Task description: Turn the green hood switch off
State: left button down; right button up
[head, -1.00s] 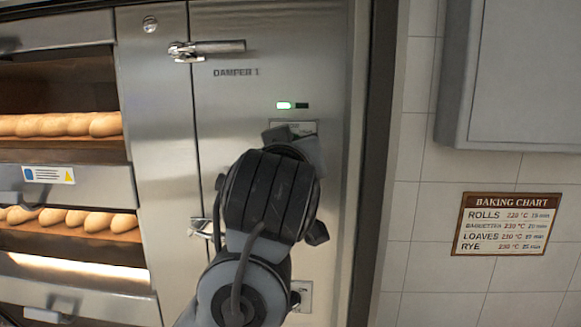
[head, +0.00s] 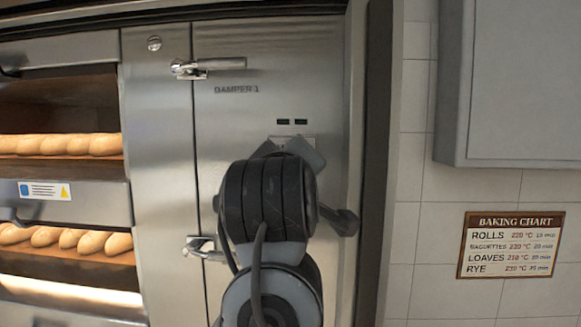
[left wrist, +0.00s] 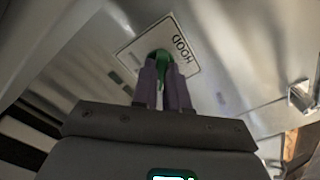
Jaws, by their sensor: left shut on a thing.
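The green hood switch (left wrist: 161,55) shows in the left wrist view on a pale plate marked HOOD (left wrist: 184,52). My left gripper (left wrist: 162,68) is shut on the switch, one finger on each side, so only part of the green knob shows. In the head view my left wrist covers the switch; the top edge of its plate (head: 311,140) shows just above. My right gripper is in neither view.
A damper handle (head: 208,66) sticks out at the upper left of the steel panel (head: 230,130), with another latch (head: 200,247) lower down. Deck ovens with bread (head: 70,240) stand at left. A grey cabinet (head: 520,80) and a baking chart (head: 511,245) are on the tiled wall.

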pick_arm(q)
jog(key=c, duration=1.1)
grip_release()
jog(key=shift+c, duration=0.2)
jog(key=shift+s, duration=0.15)
jog(key=s+a+b, duration=0.1)
jog(key=s+b, duration=0.3)
jog(key=s, duration=0.6)
jog(key=shift+s, duration=0.3)
